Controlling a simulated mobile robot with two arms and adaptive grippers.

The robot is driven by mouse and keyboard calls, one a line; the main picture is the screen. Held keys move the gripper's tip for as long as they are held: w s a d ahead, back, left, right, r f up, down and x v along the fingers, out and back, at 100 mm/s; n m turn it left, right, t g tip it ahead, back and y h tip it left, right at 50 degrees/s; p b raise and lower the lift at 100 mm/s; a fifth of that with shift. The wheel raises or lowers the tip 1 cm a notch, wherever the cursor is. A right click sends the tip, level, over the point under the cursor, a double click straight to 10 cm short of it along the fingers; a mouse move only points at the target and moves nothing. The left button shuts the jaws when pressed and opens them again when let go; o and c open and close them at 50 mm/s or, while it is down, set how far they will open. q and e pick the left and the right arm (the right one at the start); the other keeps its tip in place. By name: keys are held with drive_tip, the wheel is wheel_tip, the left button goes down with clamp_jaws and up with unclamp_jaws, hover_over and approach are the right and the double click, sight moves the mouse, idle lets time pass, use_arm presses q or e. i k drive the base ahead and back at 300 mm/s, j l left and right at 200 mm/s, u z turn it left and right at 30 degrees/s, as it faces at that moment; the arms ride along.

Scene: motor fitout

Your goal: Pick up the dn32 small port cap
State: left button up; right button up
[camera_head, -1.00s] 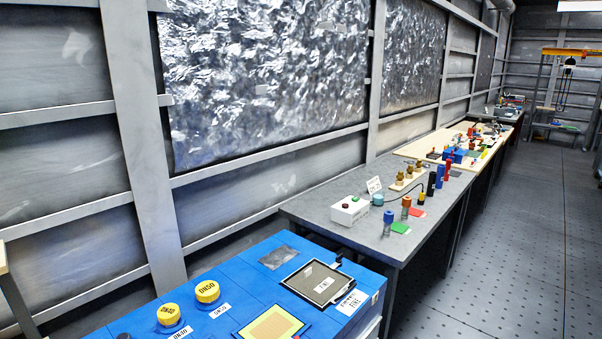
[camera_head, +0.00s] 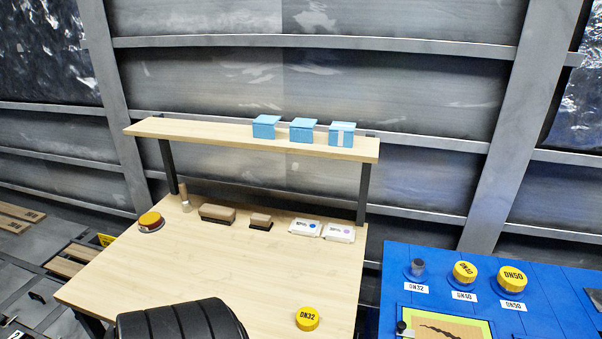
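The yellow DN32 small port cap (camera_head: 307,319) lies on the light wood table (camera_head: 200,275), near its front edge and right of the middle. Its DN32 label faces up. On the blue bench at the right, a grey DN32 port (camera_head: 417,268) stands without a yellow cap. Neither of my grippers is in view.
A black ribbed seat or cushion (camera_head: 182,322) stands at the table's front edge. At the back are brushes (camera_head: 217,213), white boxes (camera_head: 305,228), a wooden-handled tool (camera_head: 185,198) and a red-yellow round item (camera_head: 150,222). A raised shelf (camera_head: 200,132) holds blue boxes (camera_head: 303,130). The table's middle is clear.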

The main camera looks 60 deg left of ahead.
sight(307, 317)
drive_tip(key=u, duration=1.8)
